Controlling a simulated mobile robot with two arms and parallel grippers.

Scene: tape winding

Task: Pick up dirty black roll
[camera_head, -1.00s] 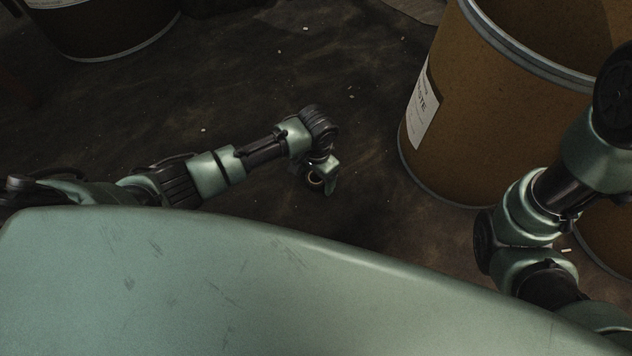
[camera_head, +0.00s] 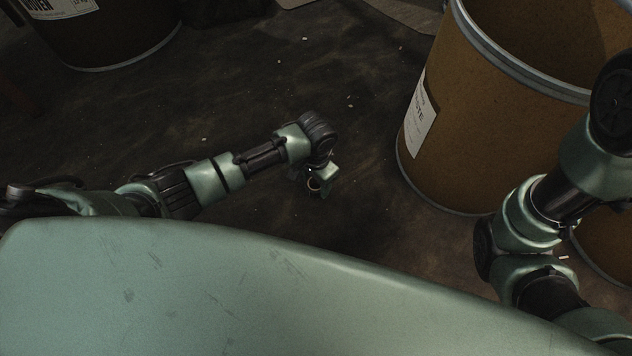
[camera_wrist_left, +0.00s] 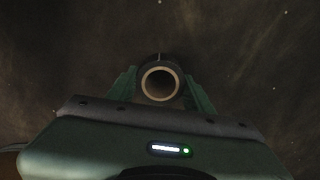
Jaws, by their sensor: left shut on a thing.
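In the left wrist view a dark roll (camera_wrist_left: 161,67) with a tan inner ring stands end-on between my green fingers. My left gripper (camera_wrist_left: 160,88) is shut on it, one finger on each side. In the head view my left gripper (camera_head: 318,184) hangs from the wrist above the dark floor. A small part of the roll (camera_head: 314,184) shows there as a pale ring, with the rest mostly hidden. My right arm shows at the right edge, but its gripper is out of the picture.
A big brown drum (camera_head: 455,160) with a white waste label stands to the right of my left gripper. Another dark drum (camera_head: 115,45) stands at the upper left. The dark floor (camera_head: 270,90) between them is clear apart from small pale scraps.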

